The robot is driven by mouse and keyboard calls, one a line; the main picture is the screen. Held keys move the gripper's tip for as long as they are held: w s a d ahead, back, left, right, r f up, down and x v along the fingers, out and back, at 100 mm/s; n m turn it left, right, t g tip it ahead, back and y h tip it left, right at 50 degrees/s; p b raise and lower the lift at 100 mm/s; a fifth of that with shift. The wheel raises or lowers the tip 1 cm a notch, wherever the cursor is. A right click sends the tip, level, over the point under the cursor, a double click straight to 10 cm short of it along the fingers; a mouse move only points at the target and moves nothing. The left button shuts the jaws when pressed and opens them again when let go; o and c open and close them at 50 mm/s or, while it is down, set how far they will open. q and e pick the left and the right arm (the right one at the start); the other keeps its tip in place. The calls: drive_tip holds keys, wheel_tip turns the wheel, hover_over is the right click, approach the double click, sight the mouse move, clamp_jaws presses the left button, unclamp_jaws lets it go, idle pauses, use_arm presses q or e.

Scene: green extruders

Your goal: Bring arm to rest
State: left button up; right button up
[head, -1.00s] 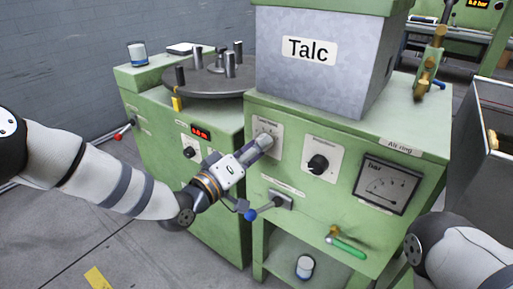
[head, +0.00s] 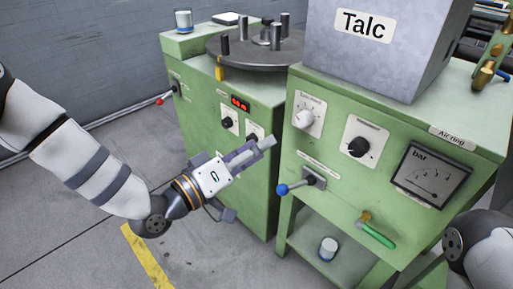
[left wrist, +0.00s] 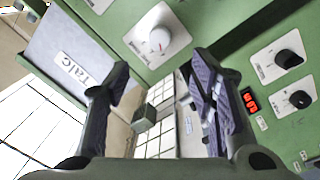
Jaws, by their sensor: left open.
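My left gripper (head: 262,147) is in front of the green machines in the head view, left of the panel with the white knob. In the left wrist view its two fingers (left wrist: 168,95) stand apart with nothing held between them. The white knob (head: 305,117) is on the right machine's panel, apart from the fingers; it also shows in the left wrist view (left wrist: 158,42). Part of my right arm shows at the lower right of the head view, but its gripper is out of the picture.
The panel also has a black knob (head: 358,147), a blue-tipped lever (head: 283,188), a bar gauge (head: 431,175) and a green-handled valve (head: 377,235). A grey Talc bin (head: 375,55) stands on top. A turntable (head: 250,50) tops the left machine. Open floor lies at the lower left.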

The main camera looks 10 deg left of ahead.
idle(0.3)
use_arm(q)
drive_tip(key=s+a+f+g+y+p, duration=0.1)
drive_tip(key=s+f+g+y+p, duration=0.2)
drive_tip(key=s+f, duration=0.6)
drive_tip(key=s+a+f+g+y+p, duration=0.2)
drive_tip(key=s+f+g, duration=0.45)
drive_tip(key=s, duration=0.45)
drive_tip(key=s+a+m+g+y+p, duration=0.1)
drive_tip(key=s+a+g+y, duration=0.2)
drive_tip(key=s, duration=0.9)
drive_tip(key=s+a+f+g+y+p, duration=0.1)
drive_tip(key=s+a+g+y+p, duration=0.1)
drive_tip(key=s+a, duration=0.6)
drive_tip(key=s+g+y, duration=0.1)
drive_tip(key=s+g, duration=0.1)
drive_tip(key=s, duration=0.3)
drive_tip(key=shift+s+a+m, duration=0.25)
drive_tip(key=shift+a+m, duration=0.1)
drive_tip(key=shift+m, duration=0.05)
use_arm(e)
drive_tip(key=w+r+t, duration=0.3)
drive_tip(key=w+r, duration=0.5)
drive_tip(key=r, duration=0.1)
drive_tip(key=shift+r, duration=0.2)
use_arm(q)
drive_tip(key=shift+w, duration=0.1)
use_arm(e)
drive_tip(key=shift+w, duration=0.1)
